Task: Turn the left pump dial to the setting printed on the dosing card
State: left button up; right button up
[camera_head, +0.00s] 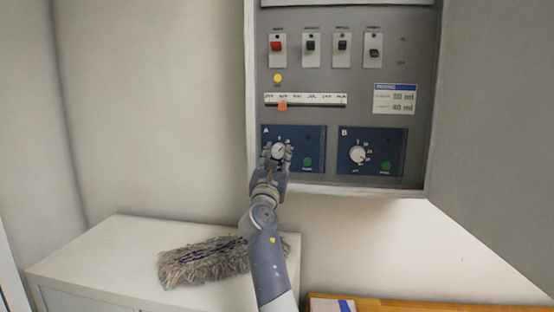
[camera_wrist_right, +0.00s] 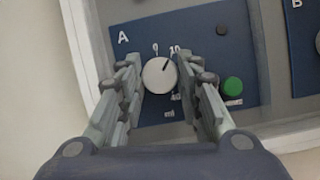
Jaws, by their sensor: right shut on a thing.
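The left pump dial (camera_head: 278,150) is a white round knob on the blue panel marked A. In the right wrist view the dial (camera_wrist_right: 159,75) has a dark pointer line aimed up and slightly right, between 0 and 10, nearer 10. My right gripper (camera_head: 277,156) is shut on this dial, with a finger on each side of it in the wrist view (camera_wrist_right: 160,82). The dosing card (camera_head: 395,99), white with a blue header, is on the cabinet's back wall. My left gripper is out of view.
Panel B (camera_head: 371,151) with a similar dial (camera_head: 357,155) is to the right. A green button (camera_wrist_right: 232,86) sits close beside my right finger. Several switches are above. The open cabinet door (camera_head: 495,130) stands at right. A grey mop head (camera_head: 205,262) lies on the white cupboard below.

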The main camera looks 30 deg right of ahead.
jog(key=m+g+h+b, duration=0.1)
jog(key=m+b, duration=0.2)
jog(key=m+g+h+b, duration=0.1)
jog(key=m+b, duration=0.2)
jog(key=shift+w+a+f+h, duration=0.1)
jog(key=shift+f+h, duration=0.05)
jog(key=shift+h, duration=0.15)
jog(key=m+g+b, duration=0.1)
jog(key=m, duration=0.1)
jog(key=shift+m, duration=0.4)
jog(key=m, duration=0.1)
jog(key=m+g, duration=0.1)
jog(key=shift+a+r+m+g+h, duration=0.1)
jog(key=shift+r+m+g+h, duration=0.2)
jog(key=shift+r+h, duration=0.1)
jog(key=shift+w+m+g, duration=0.1)
jog(key=shift+m+g, duration=0.5)
jog(key=shift+m, duration=0.6)
jog(key=m+g+p, duration=0.1)
jog(key=m, duration=0.2)
jog(key=m+g+p, duration=0.1)
jog(key=m, duration=0.2)
jog(key=shift+a+r+y, duration=0.1)
jog(key=shift+r+y, duration=0.1)
jog(key=shift+y, duration=0.1)
jog(key=o, duration=1)
jog(key=shift+o, duration=0.3)
jog(key=shift+w+f, duration=0.15)
jog(key=shift+w, duration=0.05)
